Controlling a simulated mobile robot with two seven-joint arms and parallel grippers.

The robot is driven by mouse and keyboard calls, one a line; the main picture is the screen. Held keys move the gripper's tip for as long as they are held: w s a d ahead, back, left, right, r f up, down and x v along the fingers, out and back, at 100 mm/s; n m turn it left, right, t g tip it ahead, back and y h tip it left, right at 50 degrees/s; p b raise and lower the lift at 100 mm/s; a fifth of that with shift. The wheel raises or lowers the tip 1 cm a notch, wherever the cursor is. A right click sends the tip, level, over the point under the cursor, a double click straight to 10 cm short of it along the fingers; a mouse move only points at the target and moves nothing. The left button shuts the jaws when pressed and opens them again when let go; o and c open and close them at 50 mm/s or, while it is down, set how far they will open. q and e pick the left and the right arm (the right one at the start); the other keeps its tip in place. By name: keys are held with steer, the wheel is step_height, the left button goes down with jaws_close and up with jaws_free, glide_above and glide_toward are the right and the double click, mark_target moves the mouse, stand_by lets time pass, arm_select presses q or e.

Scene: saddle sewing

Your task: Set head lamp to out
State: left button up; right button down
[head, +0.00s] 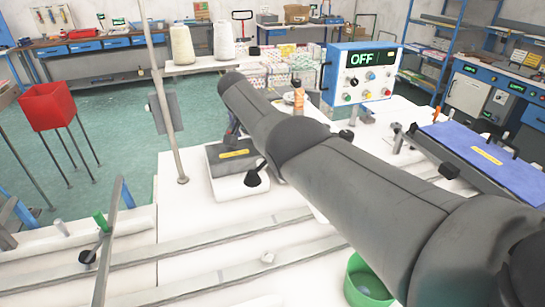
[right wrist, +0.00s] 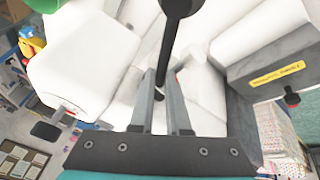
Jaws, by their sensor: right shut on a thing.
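My right gripper (right wrist: 160,98) shows in the right wrist view, its two grey fingers shut on a thin dark stem (right wrist: 167,55). The stem leads up to a rounded black end at the top of that view. White machine body parts (right wrist: 75,70) surround the fingers. I cannot tell for sure whether the stem belongs to the head lamp. In the head view my large grey right arm crosses the middle and hides much of the machine and the right gripper. My left gripper is not in view.
A blue-and-white control box (head: 358,72) reads OFF and has several knobs. A grey block with a yellow label (head: 235,155) sits left of my arm. A blue pad (head: 480,155) lies right. A green cup (head: 367,280), thread cones (head: 182,45) and a metal post (head: 158,90) stand nearby.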

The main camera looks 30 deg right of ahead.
stand_by(0.5)
steer(key=c, duration=1.2)
jaws_free()
steer(key=shift+o, duration=0.2)
steer(key=shift+r, duration=0.15)
steer(key=v, duration=1.5)
steer(key=shift+p, duration=0.3)
steer(key=shift+w, duration=0.1)
